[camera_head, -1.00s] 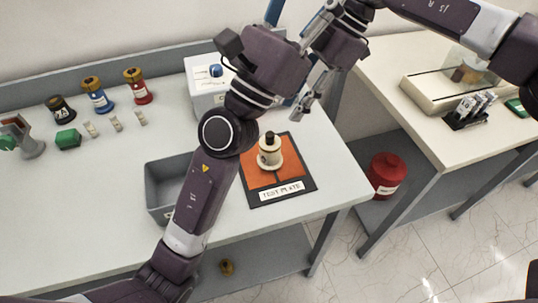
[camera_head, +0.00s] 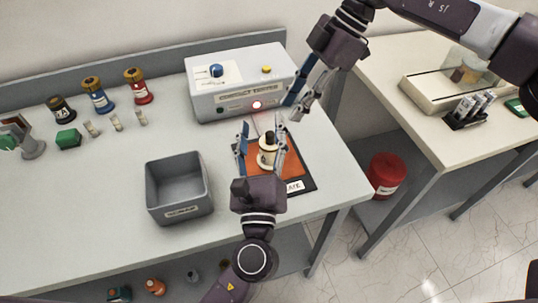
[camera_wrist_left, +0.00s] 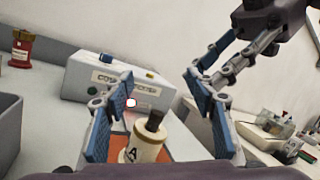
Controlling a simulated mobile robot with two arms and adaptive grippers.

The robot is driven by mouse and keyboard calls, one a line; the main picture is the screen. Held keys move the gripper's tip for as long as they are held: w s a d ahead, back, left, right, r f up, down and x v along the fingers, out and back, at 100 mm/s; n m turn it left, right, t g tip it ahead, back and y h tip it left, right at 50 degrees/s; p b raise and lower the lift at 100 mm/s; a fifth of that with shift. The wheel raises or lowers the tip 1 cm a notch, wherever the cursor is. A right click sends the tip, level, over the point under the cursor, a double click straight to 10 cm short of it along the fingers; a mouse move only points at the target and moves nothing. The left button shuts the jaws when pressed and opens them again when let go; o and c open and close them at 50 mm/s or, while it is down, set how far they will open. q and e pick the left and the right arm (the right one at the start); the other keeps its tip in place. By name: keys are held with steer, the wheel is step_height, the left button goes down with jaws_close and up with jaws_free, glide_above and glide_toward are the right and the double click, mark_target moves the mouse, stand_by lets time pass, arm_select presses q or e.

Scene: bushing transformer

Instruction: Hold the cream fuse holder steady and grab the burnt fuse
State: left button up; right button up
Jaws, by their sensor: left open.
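The cream fuse holder (camera_head: 267,158) stands upright on the orange test plate (camera_head: 290,166). The dark burnt fuse (camera_head: 270,136) sticks up from its top. In the left wrist view the holder (camera_wrist_left: 147,148) shows a letter A, with the fuse (camera_wrist_left: 154,121) above it. My left gripper (camera_head: 262,142) is open, with one finger on each side of the holder; I cannot tell whether they touch it. My right gripper (camera_head: 292,112) hangs above and to the right of the fuse, apart from it, with its fingers apart and nothing between them.
The contact tester (camera_head: 235,98), with a lit red lamp, stands behind the plate. A grey open bin (camera_head: 180,211) stands to the left. Three coloured bushings and small fuses stand at the far left. A second table (camera_head: 425,120) is at the right, past a gap.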

mark_target(269, 155)
arm_select(q)
steer(key=f+m+g, duration=0.1)
steer(key=f+m, duration=0.1)
steer(key=f, duration=0.1)
steer(key=d+f+m, duration=0.1)
steer(key=f, duration=0.2)
steer(key=f+m+g, duration=0.1)
steer(key=f+m, duration=0.1)
steer(key=f, duration=0.1)
steer(key=shift+w+d+f+m+g+h, duration=0.1)
steer(key=shift+w+d+m+g+h, duration=0.1)
steer(key=shift+d+m+g+h, duration=0.15)
steer(key=shift+w+f+h, duration=0.15)
steer(key=shift+h, duration=0.1)
steer(key=w, duration=0.7)
steer(key=shift+w+d, duration=0.2)
steer(key=shift+d, duration=0.1)
jaws_close()
